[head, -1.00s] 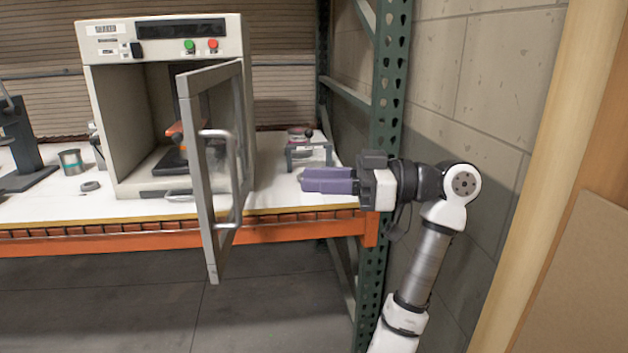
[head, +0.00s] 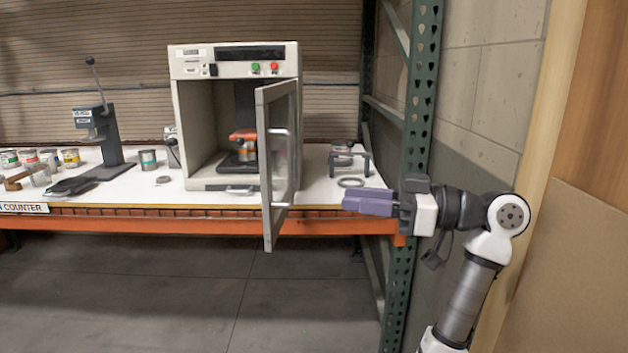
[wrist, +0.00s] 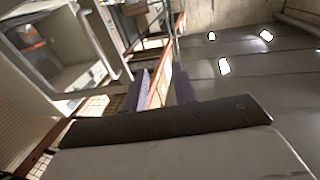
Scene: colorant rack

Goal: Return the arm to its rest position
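My arm reaches up from the lower right of the head view, bent at its elbow. My gripper (head: 345,201) points left, in front of the right end of the bench and beside the green rack post. Its purple fingers overlap in the head view. In the wrist view my gripper (wrist: 160,85) shows its two purple fingers apart, with an empty gap between them. Nothing is held. The mixer cabinet (head: 187,120) stands on the bench to the left, and its framed door (head: 268,180) hangs open toward me, apart from the fingers.
The bench's orange beam (head: 170,226) and the green post (head: 415,130) are close to my gripper. A concrete wall is behind on the right, with a wooden panel (head: 575,270) nearer. A lever press (head: 112,145) and several cans stand left. The floor (head: 150,290) is clear.

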